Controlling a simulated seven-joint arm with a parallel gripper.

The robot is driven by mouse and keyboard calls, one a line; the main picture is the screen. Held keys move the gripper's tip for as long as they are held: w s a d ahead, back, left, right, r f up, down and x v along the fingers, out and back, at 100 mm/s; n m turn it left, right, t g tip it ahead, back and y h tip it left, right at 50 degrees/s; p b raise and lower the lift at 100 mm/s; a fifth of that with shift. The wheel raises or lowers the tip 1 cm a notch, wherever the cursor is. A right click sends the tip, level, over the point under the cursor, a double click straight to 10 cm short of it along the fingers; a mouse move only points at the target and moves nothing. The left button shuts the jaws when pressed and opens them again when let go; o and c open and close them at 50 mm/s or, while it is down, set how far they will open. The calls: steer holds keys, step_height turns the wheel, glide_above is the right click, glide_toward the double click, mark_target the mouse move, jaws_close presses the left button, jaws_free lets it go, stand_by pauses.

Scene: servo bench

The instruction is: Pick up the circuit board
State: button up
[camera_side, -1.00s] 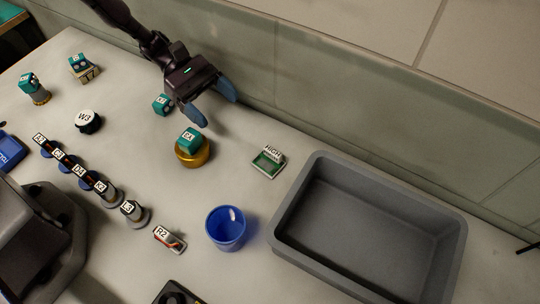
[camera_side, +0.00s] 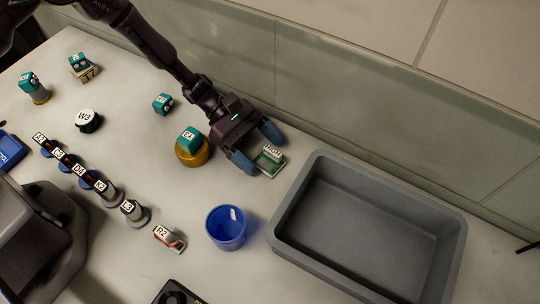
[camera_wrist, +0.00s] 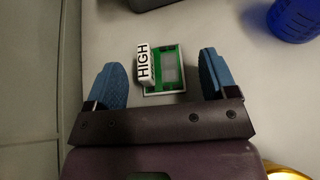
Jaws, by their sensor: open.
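The circuit board (camera_side: 266,164) is a small green board with a white block labelled HIGH on it. It lies on the bench to the left of the grey bin. In the wrist view the circuit board (camera_wrist: 167,70) sits between my two blue fingers, nearer the left one, with gaps on both sides. My gripper (camera_side: 258,149) is open and empty, and its fingers reach to either side of the board. In the wrist view my gripper (camera_wrist: 163,80) is spread wide. Whether the fingertips are at the board's height is hard to tell.
The empty grey bin (camera_side: 452,232) stands to the right of the board. A blue cup (camera_side: 226,229) is in front. A teal cube labelled CA (camera_side: 189,138) sits on a gold round base (camera_side: 193,156) to the left. The back wall runs close behind.

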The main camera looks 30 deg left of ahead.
steer(key=shift+d, duration=0.15)
steer(key=c, duration=1)
steer(key=shift+r, duration=0.1)
